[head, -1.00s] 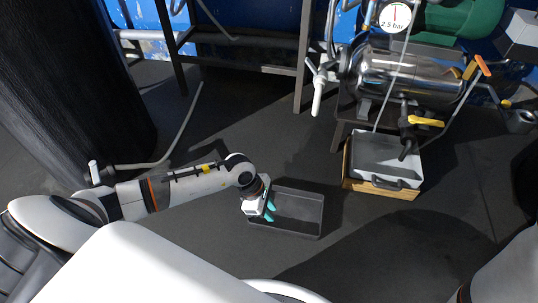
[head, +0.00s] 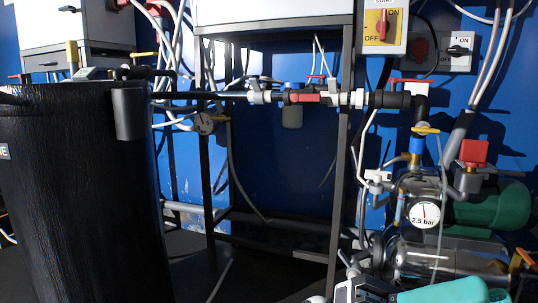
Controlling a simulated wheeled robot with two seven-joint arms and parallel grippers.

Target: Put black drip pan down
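No black drip pan shows in the head view now. I cannot tell whether the gripper holds anything below the frame.
A black tank (head: 80,190) stands at the left. A dark metal frame (head: 341,190) carries a white box (head: 270,12). A pressure gauge (head: 426,214) reading 2.5 bar and a steel cylinder (head: 445,262) are close behind the left gripper. A red-handled valve (head: 305,98) sits on the pipe.

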